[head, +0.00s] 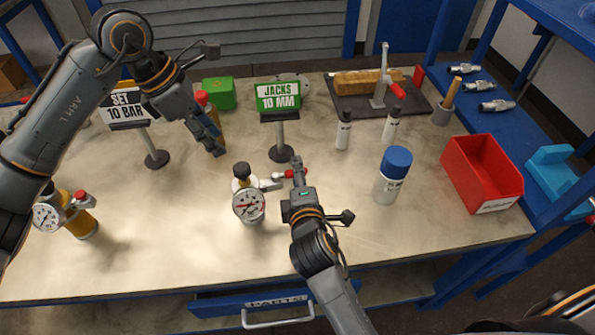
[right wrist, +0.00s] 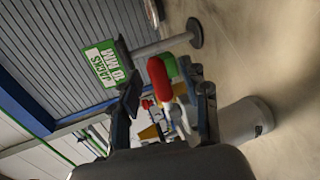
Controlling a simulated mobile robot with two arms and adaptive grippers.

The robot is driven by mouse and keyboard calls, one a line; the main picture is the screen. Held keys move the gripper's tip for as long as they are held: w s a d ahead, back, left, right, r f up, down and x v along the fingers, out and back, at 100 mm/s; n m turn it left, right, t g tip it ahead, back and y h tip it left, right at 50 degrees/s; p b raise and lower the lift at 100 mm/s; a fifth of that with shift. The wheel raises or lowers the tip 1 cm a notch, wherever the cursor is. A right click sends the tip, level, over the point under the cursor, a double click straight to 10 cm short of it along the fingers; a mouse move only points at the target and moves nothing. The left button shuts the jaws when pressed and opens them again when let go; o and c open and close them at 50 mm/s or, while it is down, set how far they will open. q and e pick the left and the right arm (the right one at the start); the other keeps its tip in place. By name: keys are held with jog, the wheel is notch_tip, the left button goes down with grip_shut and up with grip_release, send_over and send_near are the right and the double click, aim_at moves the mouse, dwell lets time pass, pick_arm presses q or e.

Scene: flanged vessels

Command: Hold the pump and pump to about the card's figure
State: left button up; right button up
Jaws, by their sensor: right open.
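A hand pump (head: 241,185) with a round dial gauge (head: 249,205) and a dark top knob stands upright mid-table. The needle's reading is too small to tell. Its lever reaches right to a red grip (head: 288,174). My right gripper (head: 297,174) is at that grip; in the right wrist view the red grip (right wrist: 159,80) lies between the open fingers (right wrist: 165,105). My left gripper (head: 214,145) hangs above the table behind the pump, apart from it; its finger gap is unclear. The card (head: 124,106) reads "SET 10 BAR".
A yellow pump with a gauge (head: 47,217) stands at left. A red-capped bottle (head: 204,99) is partly behind my left gripper. A "JACKS 10 MM" sign (head: 278,96), blue-capped can (head: 391,178), two small bottles and red bin (head: 482,172) stand around. The front table is clear.

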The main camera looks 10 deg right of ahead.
jog(key=shift+w+d+f, duration=0.1)
jog(key=shift+w+f, duration=0.05)
jog(key=shift+w, duration=0.45)
grip_shut()
dwell(0.8)
